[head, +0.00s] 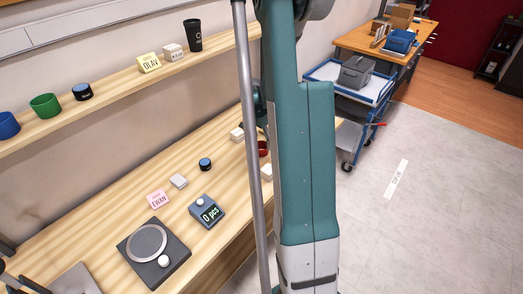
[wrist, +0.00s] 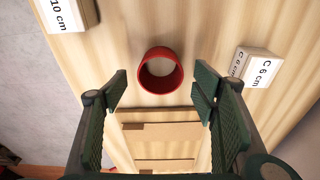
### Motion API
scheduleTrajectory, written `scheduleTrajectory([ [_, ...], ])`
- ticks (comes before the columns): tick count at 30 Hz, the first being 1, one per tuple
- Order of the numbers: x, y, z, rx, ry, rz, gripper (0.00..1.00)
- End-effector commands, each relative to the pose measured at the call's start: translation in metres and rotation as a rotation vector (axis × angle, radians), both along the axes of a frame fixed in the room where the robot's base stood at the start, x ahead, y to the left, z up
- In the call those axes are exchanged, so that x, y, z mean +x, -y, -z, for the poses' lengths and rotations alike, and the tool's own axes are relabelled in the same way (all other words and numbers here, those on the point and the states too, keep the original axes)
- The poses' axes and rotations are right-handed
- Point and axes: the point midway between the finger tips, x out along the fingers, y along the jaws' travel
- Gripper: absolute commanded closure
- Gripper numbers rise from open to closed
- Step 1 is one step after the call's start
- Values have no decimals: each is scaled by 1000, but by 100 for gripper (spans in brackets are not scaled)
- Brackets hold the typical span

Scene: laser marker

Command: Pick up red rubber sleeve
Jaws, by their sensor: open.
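The red rubber sleeve (wrist: 161,88) is a short open ring on the wooden bench, near the middle of the wrist view. In the head view only part of the red sleeve (head: 263,149) shows, beside my arm, which hides the rest. My gripper (wrist: 160,84) is open in the wrist view, with its dark green ribbed fingers spread to the left and right of the sleeve. The fingers look apart from it, and nothing is held. In the head view my gripper is mostly hidden behind my arm.
White blocks flank the sleeve: one labelled "10 cm" (wrist: 66,14) at upper left, one labelled "C 6 cm" (wrist: 255,66) at right. The bench (head: 113,222) also holds a scale (head: 176,268), a display reading "0 pcs" (head: 206,211) and small items. A shelf (head: 112,98) runs above.

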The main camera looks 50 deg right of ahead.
Motion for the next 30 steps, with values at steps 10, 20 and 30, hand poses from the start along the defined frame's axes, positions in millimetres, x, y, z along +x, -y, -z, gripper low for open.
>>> scheduleTrajectory([
  [10,0,7,36,0,0,1,42],
  [20,0,7,40,0,0,0,42],
  [30,0,7,40,0,0,0,42],
])
